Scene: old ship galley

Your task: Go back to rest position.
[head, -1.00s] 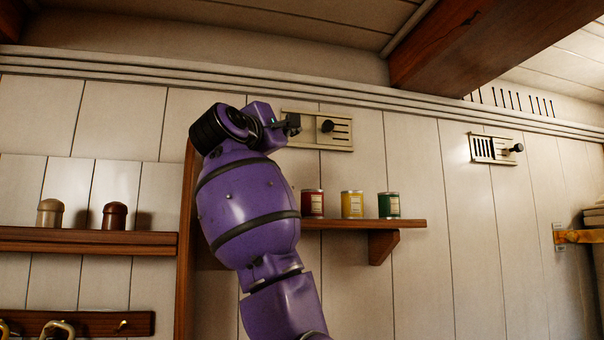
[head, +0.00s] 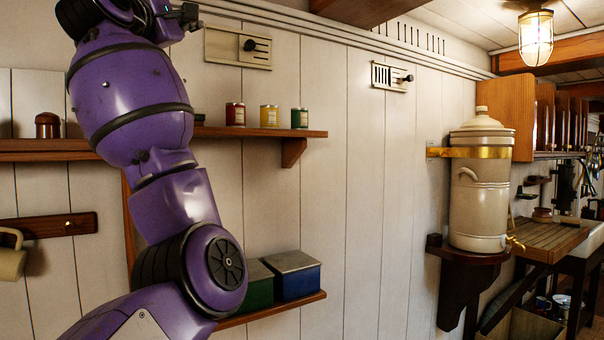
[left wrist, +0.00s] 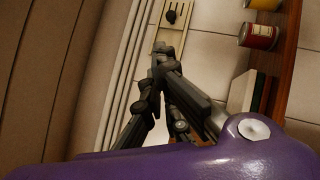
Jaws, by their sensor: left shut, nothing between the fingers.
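My left arm is raised at the left of the head view, with its gripper (head: 186,15) at the top beside the wall. In the left wrist view the dark fingers (left wrist: 160,55) are closed together with nothing between them. The nearer vent plate (head: 237,47) with a black knob is on the wall right of and a little below the gripper. It also shows beyond the fingertips in the left wrist view (left wrist: 172,28); the gripper looks apart from it. My right gripper is in neither view.
A shelf (head: 270,132) holds red (head: 235,115), yellow (head: 269,116) and green (head: 299,118) cans. Lower down are green and blue boxes (head: 292,276). A second vent (head: 390,77) and a large urn (head: 480,190) are to the right. Wooden ceiling beams run overhead.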

